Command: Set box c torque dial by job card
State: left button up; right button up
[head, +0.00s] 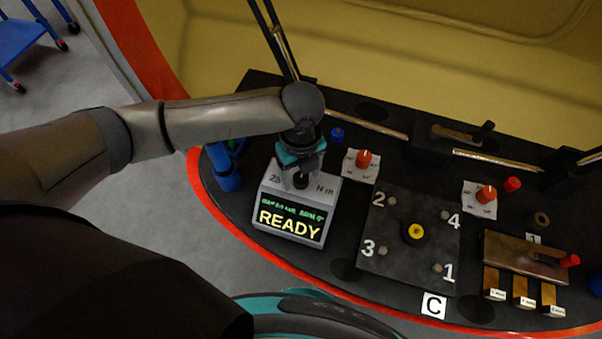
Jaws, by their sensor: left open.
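A grey box (270,208) with a lit screen reading READY (289,224) stands on the dark curved bench. Its top bears "N m" and a number that looks like 25, and a small dark knob (300,182). My left gripper (300,178) points down over the box top at this knob, its jaws open; whether they touch the knob is unclear. The label C (433,306) lies at the bench front, below a dark plate (408,262) numbered 1 to 4 with a yellow centre. No job card can be made out for sure. My right gripper is out of view.
Two white dial plates carry red knobs, one behind the box (364,159) and one further right (486,195). A blue holder (224,168) stands left of the box. Wooden blocks (521,288) and a brown plate (520,258) lie at right. Metal rods cross the back.

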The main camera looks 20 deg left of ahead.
pick_arm(q)
grip_shut()
dwell(0.6)
